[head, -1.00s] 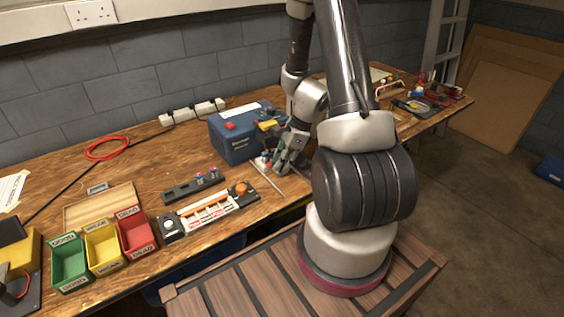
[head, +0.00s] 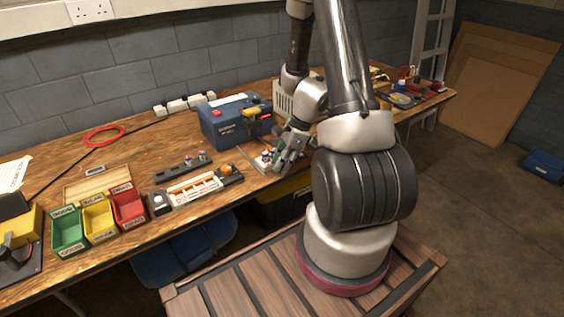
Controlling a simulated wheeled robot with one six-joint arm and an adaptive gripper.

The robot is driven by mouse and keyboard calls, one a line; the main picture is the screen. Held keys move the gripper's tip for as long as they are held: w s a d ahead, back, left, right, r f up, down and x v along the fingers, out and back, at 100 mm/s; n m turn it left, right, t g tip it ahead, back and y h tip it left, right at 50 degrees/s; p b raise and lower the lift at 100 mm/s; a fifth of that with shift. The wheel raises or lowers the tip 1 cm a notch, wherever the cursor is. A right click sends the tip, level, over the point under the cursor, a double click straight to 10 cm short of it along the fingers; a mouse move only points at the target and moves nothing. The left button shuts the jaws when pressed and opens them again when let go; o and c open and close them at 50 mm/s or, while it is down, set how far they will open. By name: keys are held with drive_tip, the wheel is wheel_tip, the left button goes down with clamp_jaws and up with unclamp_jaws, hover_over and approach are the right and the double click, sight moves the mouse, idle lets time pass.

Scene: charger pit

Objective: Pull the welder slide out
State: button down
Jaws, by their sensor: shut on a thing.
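The blue welder box (head: 230,124) stands on the bench, left of my gripper. A flat, pale slide (head: 252,158) lies in front of it near the bench's front edge, with a small red-and-blue-topped part (head: 266,156) on it. My gripper (head: 282,164) points down at the slide's right end and is shut on it. The fingers and forearm hide the exact grip point and part of the slide.
Three bins, green (head: 68,232), yellow (head: 101,217) and red (head: 129,206), stand at the left. A panel with an orange knob (head: 197,187) and a dark strip (head: 180,172) lie between them and the welder. A slatted wooden platform (head: 238,287) is in front.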

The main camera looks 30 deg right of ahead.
drive_tip(key=shift+w, duration=0.1)
drive_tip(key=c, duration=1.6)
unclamp_jaws()
drive_tip(key=shift+r, duration=0.1)
drive_tip(key=v, duration=1.2)
